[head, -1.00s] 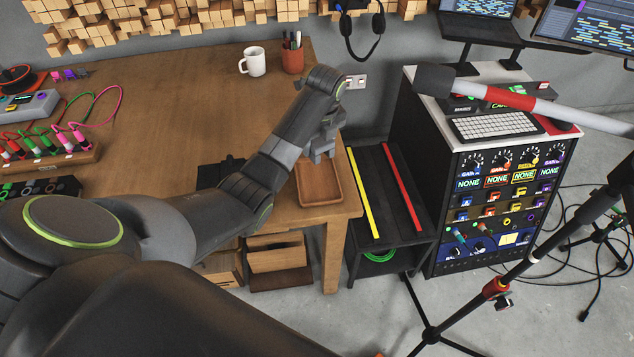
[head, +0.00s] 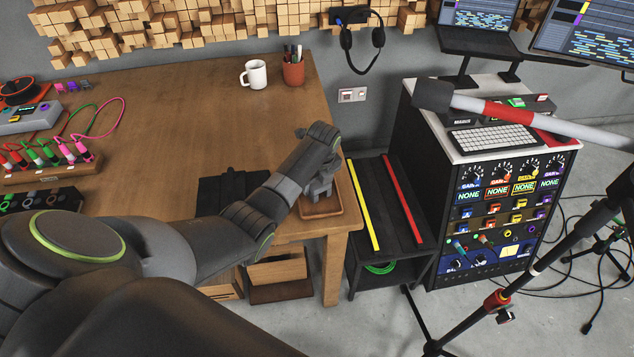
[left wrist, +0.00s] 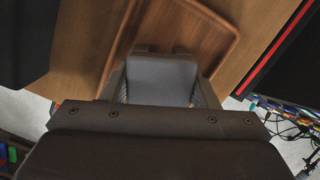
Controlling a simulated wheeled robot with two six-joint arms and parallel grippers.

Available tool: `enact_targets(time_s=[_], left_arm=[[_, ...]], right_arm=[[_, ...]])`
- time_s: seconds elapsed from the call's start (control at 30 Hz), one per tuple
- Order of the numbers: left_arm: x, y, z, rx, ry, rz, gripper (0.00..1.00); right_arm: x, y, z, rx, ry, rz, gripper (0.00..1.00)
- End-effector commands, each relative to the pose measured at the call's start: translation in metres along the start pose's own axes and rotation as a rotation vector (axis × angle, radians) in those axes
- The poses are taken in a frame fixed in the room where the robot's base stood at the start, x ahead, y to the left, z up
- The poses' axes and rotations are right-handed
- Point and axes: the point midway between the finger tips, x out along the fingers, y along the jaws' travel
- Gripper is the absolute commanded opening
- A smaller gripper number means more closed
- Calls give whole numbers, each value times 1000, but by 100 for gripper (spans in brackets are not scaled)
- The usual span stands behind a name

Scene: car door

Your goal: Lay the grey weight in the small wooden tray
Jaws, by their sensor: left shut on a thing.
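The small wooden tray (head: 324,209) lies at the right corner of the wooden table. My left gripper (head: 320,190) is over the tray in the head view and hides part of its inside. In the left wrist view, my left gripper (left wrist: 163,75) is shut on the grey weight (left wrist: 160,80). The weight is between the two fingers, with the tray (left wrist: 195,30) beyond it. I cannot tell whether the weight touches the tray floor. My right gripper is not in view.
A black low stand (head: 392,215) with a yellow and a red strip is right of the table. A white mug (head: 254,74) and a pen cup (head: 293,70) stand at the table's back. A microphone stand (head: 560,255) is at the right. The table's middle is clear.

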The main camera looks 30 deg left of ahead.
Motion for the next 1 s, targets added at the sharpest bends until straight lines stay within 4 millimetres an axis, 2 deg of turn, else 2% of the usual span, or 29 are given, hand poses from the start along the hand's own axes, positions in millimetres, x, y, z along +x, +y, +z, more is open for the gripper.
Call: enact_targets(time_s=[0.23,0.27,0.4,0.77,0.87,1.0], left_arm=[[1,-1,0,0,-1,-2,13],[2,0,0,0,0,0,58],[2,0,0,0,0,0,76],[-3,-1,0,0,0,-2,76],[-13,-1,1,0,-1,-3,76],[-37,-1,1,1,-2,-6,76]], right_arm=[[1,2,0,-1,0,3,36],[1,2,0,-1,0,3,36],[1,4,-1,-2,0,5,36],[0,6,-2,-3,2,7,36],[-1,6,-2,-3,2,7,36],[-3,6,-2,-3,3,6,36]])
